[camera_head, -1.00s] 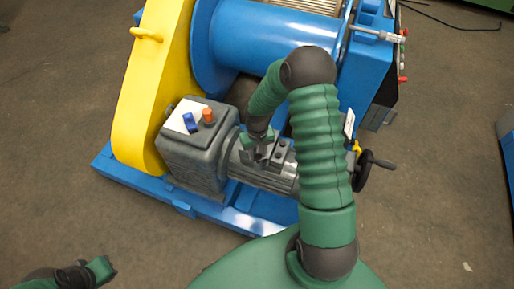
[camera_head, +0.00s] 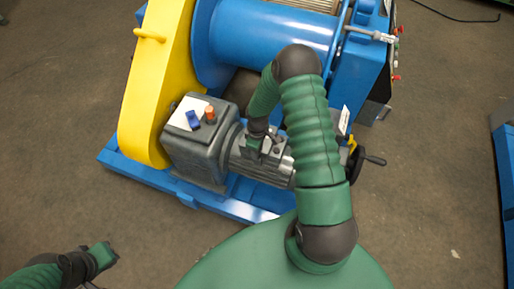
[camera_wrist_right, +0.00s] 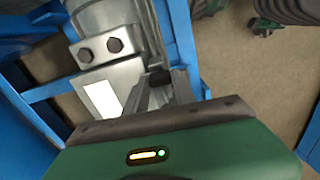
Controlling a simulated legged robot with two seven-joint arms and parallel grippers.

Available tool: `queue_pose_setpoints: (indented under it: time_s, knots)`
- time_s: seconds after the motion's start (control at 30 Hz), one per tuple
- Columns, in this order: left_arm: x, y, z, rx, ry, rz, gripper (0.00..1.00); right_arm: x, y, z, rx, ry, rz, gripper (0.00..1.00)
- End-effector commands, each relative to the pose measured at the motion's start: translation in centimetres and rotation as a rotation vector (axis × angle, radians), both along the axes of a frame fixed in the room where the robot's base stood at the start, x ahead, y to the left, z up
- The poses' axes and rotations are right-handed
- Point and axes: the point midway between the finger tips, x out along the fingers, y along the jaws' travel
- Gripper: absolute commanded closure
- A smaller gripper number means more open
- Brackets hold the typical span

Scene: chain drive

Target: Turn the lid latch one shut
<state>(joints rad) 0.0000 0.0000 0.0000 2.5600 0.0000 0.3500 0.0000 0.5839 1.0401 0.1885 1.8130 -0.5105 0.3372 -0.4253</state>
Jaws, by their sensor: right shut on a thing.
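The grey motor (camera_head: 265,168) lies beside the gearbox, with a small lid box and dark bolts (camera_wrist_right: 114,45) on top.
The grey gearbox (camera_head: 200,150) carries a blue and an orange knob. A yellow chain guard (camera_head: 155,80) stands at left, a blue drum (camera_head: 265,35) behind. A black handwheel (camera_head: 358,165) is right of the motor.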

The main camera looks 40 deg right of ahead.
Motion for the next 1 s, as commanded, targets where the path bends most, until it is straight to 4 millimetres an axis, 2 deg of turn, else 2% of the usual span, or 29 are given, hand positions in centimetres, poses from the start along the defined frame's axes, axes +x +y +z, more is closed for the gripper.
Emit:
queue_pose_setpoints:
  time_s: [0.67, 0.7, 0.87, 1.0]
  knots:
    - [0.0, 0.0, 0.52, 0.0, 0.0, 0.0, 1.0, 0.36, -0.22, 0.19, -0.004, -0.01, 0.072, 1.0]
    - [0.0, 0.0, 0.52, 0.0, 0.0, 0.0, 1.0, 0.36, -0.22, 0.19, -0.004, -0.01, 0.072, 0.68]
    - [0.0, 0.0, 0.52, 0.0, 0.0, 0.0, 1.0, 0.26, -0.17, 0.15, -0.003, -0.007, 0.071, 0.47]
    - [0.0, 0.0, 0.51, 0.0, 0.0, 0.0, 1.0, 0.15, -0.12, 0.09, -0.002, -0.004, 0.07, 0.47]
